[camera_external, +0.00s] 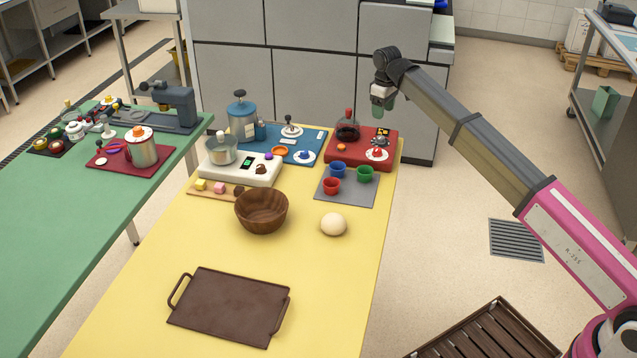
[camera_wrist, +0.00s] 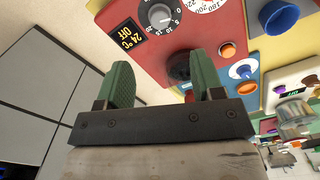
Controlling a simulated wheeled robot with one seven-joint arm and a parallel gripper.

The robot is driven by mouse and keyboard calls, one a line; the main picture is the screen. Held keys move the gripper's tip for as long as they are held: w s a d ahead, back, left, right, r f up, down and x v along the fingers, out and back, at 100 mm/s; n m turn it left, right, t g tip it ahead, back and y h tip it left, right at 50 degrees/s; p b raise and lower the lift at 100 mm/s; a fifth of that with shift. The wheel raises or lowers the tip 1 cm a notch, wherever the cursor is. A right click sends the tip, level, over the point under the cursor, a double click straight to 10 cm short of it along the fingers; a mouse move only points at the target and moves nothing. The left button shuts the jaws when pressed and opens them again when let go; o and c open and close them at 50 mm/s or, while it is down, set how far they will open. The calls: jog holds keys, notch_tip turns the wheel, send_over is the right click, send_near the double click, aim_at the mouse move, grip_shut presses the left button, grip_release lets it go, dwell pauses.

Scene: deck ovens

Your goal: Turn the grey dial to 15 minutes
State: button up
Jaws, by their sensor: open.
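The grey dial (camera_wrist: 160,15) sits on the red panel (camera_wrist: 205,35), with a white numbered scale beside it. It also shows in the external view (camera_external: 378,141), near the right end of the red unit (camera_external: 338,155). Its exact setting is too small to read surely. My gripper (camera_wrist: 162,75) has two green fingers spread apart with nothing between them. In the external view my gripper (camera_external: 382,105) hangs above the back right of the red unit, apart from the dial.
Colored cups stand on a grey mat (camera_external: 345,196) in front. Grey cabinets (camera_external: 310,95) stand behind.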

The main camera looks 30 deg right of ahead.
aim_at(381, 137)
notch_tip(381, 137, down, 10)
jog(key=shift+f, duration=0.25)
jog(key=shift+c, duration=0.2)
jog(key=c, duration=0.9)
